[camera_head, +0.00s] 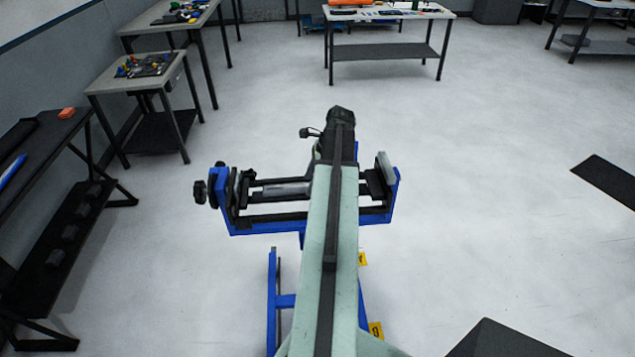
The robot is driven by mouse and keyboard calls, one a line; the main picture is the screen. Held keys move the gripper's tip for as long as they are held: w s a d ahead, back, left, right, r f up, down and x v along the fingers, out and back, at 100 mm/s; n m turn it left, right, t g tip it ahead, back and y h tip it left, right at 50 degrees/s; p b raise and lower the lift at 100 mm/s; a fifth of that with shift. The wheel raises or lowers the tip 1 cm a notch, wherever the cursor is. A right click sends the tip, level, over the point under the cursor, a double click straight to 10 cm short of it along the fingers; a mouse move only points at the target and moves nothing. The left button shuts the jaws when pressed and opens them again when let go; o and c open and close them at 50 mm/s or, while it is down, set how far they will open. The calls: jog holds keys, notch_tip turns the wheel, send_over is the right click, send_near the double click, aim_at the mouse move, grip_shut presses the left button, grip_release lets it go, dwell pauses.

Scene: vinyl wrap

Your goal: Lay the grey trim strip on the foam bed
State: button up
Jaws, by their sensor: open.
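I cannot make out the grey trim strip or the foam bed with certainty. A far table (390,53) at the top centre holds an orange item (350,3), with small dark, white and coloured pieces too small to identify. My pale green arm runs up the middle of the picture and ends in a black part. No gripper fingers can be told apart there, and nothing held shows.
A blue frame (262,228) with black rails lies across under my arm. A dark bench (75,125) stands at left, with a small tool table (100,86) beyond. A black mat (606,181) lies at right. Floor (490,150) is clear between it and the frame.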

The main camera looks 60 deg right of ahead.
jog(key=shift+w, duration=0.15)
jog(key=shift+r+p, duration=0.3)
jog(key=p+v, duration=1.1)
jog(key=v, duration=0.1)
jog(key=shift+r+p, duration=0.25)
jog(key=shift+p, duration=0.05)
